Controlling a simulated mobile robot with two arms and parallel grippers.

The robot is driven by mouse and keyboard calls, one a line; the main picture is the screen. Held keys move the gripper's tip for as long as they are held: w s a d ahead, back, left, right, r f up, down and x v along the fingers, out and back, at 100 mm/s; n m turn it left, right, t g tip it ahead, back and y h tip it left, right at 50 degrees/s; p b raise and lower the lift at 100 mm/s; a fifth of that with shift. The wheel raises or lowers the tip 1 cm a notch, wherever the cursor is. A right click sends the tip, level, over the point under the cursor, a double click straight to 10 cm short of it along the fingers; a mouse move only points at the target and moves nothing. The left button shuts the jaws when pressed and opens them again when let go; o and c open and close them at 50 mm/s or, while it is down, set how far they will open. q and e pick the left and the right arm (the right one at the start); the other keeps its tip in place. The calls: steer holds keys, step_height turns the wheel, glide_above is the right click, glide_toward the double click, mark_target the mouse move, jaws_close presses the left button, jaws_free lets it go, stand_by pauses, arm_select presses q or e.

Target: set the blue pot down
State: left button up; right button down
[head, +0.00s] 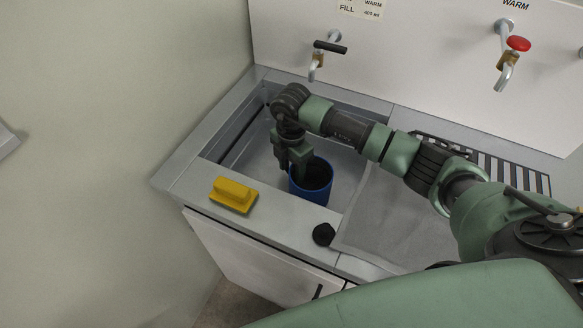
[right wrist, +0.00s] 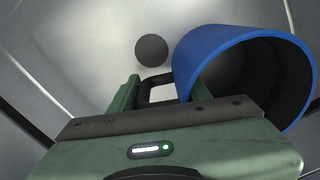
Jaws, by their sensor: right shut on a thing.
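The blue pot (head: 309,190) is upright, or nearly so, inside the sink basin, its dark open mouth facing up. My right gripper (head: 293,162) reaches down into the basin at the pot's left side. In the right wrist view the blue pot (right wrist: 225,50) is on the right, and my right gripper (right wrist: 166,88) is shut on its black handle (right wrist: 160,88). I cannot tell whether the pot's base touches the basin floor. My left gripper is not in view.
The sink rim (head: 190,188) surrounds the basin. A yellow block with a grip (head: 232,194) and a black knob (head: 323,234) are on the front ledge. A tap (head: 316,66) hangs over the back; a red-knobbed tap (head: 508,62) is farther right. The round drain (right wrist: 151,50) is uncovered.

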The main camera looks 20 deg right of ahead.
steer(key=c, duration=0.7)
jaws_free()
steer(key=shift+f, duration=0.1)
step_height(320, 180, up, 12)
steer(key=shift+r+b, duration=0.15)
steer(key=shift+b, duration=0.35)
